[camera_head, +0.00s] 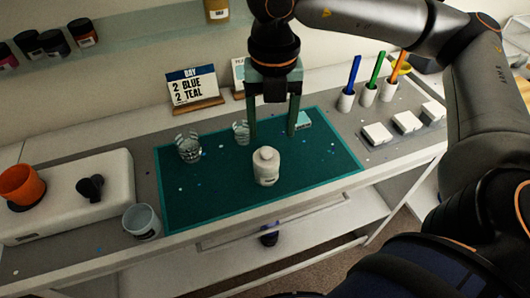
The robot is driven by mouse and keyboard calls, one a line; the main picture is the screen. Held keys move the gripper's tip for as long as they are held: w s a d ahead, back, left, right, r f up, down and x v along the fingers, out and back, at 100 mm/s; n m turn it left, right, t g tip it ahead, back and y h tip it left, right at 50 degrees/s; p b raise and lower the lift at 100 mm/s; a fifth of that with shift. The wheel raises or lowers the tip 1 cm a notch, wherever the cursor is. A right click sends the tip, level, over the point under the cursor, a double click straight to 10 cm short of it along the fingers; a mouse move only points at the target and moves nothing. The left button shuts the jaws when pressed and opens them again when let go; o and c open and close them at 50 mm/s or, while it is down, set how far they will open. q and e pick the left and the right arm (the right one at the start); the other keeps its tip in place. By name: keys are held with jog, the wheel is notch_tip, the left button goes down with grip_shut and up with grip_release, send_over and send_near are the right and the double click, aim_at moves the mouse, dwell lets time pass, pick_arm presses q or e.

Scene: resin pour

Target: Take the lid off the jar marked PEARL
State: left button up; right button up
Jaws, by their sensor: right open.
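A small white jar (266,174) with a rounded white lid (266,153) stands upright near the middle of the teal mat (215,207). The lid is on it. The label low on its front is too small to read, so I cannot confirm PEARL. My right gripper (272,137) points down with its two fingers spread wide. It appears above and behind the jar in the picture, and nothing shows between its fingers. I cannot tell the exact gap to the lid. My left gripper is out of view.
Clear cups (188,150) stand behind the jar to the left. A bluish cup (141,222) is left of the mat. A sign (192,86) stands behind. Coloured sticks in holders (368,95) and white blocks (407,122) are at right. The mat's front is clear.

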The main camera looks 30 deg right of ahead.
aim_at(267, 151)
jog(key=shift+w+a+f+p, duration=0.1)
jog(key=shift+w+f+p, duration=0.05)
jog(key=shift+f, duration=1)
jog(key=shift+w+a+f+p, duration=0.1)
jog(key=shift+w+f, duration=0.1)
jog(key=shift+f, duration=1)
jog(key=shift+w+f+p, duration=0.15)
jog(key=shift+f, duration=1)
grip_shut()
